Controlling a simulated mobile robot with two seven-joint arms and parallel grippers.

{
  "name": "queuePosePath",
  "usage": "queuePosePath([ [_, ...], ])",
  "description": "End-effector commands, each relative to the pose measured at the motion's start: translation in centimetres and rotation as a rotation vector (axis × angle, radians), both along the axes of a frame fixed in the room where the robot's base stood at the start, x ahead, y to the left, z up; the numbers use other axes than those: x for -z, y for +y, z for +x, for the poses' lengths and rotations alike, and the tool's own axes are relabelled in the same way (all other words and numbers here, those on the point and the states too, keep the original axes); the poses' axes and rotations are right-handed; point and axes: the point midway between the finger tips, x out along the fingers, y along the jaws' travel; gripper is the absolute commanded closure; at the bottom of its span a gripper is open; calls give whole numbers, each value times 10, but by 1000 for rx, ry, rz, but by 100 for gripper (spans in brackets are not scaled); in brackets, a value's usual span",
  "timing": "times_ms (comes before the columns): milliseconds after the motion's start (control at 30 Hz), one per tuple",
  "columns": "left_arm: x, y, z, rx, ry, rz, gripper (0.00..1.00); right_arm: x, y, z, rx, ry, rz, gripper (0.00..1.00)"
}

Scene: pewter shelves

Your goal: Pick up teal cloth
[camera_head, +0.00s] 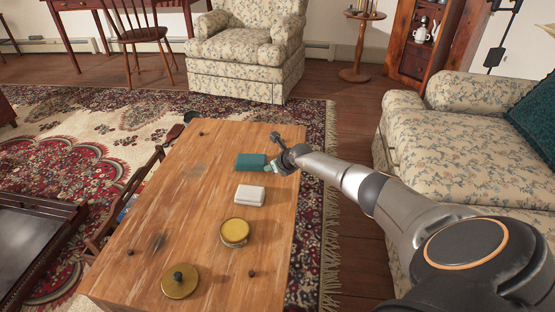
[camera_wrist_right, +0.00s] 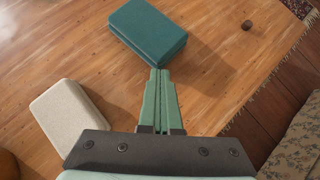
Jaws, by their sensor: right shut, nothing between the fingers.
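The teal cloth (camera_head: 250,161) is a folded block lying on the wooden table (camera_head: 188,195), near its far right side. In the right wrist view the teal cloth (camera_wrist_right: 149,32) lies just beyond the fingertips. My right gripper (camera_head: 272,168) reaches in from the right, with its fingertips at the cloth's right end. In the right wrist view my right gripper (camera_wrist_right: 160,75) is shut and empty, its tips at the cloth's near corner. I cannot tell whether they touch it. My left gripper is not in view.
A white folded block (camera_head: 250,195) lies just in front of the teal cloth. A yellow-topped round tin (camera_head: 234,232) and a brass lid (camera_head: 180,281) with a dark knob stand nearer. A floral sofa (camera_head: 450,140) is on the right.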

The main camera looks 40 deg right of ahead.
Motion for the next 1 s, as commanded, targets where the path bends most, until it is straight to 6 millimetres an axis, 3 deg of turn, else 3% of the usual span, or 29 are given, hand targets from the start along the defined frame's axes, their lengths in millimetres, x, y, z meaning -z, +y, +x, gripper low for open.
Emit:
queuePosePath([
  [433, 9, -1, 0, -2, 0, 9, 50, -2, -2, 30, 1, -1, 3, 100],
  [1000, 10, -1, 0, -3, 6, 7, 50, -2, -1, 33, -4, 0, 1, 100],
])
